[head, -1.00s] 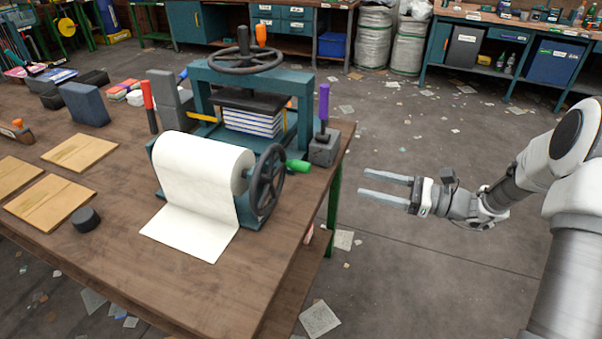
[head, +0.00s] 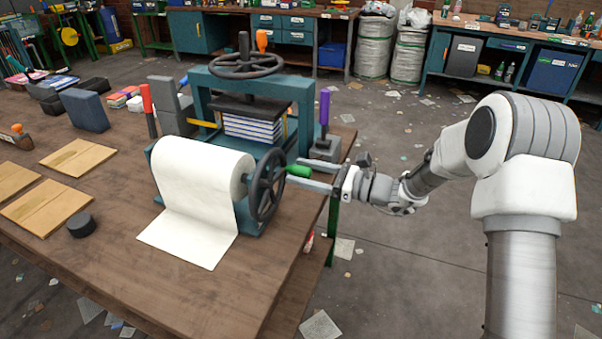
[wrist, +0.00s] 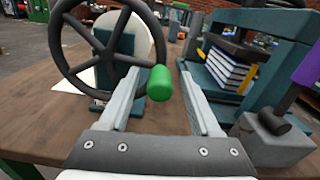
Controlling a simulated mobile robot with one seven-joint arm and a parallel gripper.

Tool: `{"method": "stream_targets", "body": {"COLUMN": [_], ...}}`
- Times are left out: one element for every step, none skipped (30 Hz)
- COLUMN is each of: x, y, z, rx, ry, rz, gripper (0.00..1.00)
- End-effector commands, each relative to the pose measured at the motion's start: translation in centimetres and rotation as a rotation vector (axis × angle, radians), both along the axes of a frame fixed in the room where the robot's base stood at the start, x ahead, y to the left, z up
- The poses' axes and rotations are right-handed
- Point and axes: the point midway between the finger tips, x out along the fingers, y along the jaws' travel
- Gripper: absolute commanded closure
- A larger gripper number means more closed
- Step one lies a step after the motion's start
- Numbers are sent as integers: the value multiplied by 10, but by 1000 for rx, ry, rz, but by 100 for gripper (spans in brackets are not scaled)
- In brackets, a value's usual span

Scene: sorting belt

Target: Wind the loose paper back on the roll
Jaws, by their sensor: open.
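The paper roll (head: 200,170) sits on a teal stand on the wooden table. Its loose white sheet (head: 188,238) hangs down the front and lies flat on the tabletop. A dark handwheel (head: 266,186) is at the roll's right end, with a green crank handle (head: 298,171) sticking out to the right. My gripper (head: 308,174) is open beside the wheel. In the wrist view the green handle (wrist: 160,83) appears between the two open fingers (wrist: 155,85), with a gap on each side. Whether the fingers reach around it in depth is hard to tell.
A teal press (head: 303,92) with a stack of books (head: 252,125) stands behind the roll. A grey block with a purple handle (head: 324,106) stands close to my gripper. A black cylinder (head: 80,226) and wooden boards (head: 47,208) lie left.

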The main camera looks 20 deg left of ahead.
Motion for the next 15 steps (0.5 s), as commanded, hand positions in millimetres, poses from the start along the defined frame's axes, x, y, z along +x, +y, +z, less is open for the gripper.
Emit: {"method": "stream_targets", "body": {"x": [0,0,0,0,0,0,0,0,0,0,0,0,0,0,0], "y": [4,5,6,6,7,7,7,7,7,7,7,7,7,7,7], "z": [0,0,0,0,0,0,0,0,0,0,0,0,0,0,0], "rx": [0,1,1,1,1,1,1,1,1,1,1,1,1,1,1], "ry": [0,1,1,1,1,1,1,1,1,1,1,1,1,1,1], "rz": [1,0,0,-1,-1,-1,-1,-1,-1,-1,-1,-1,-1,0,0], "gripper": [36,36,36,36,36,36,36,36,36,36,36,41,46,52,59]}}
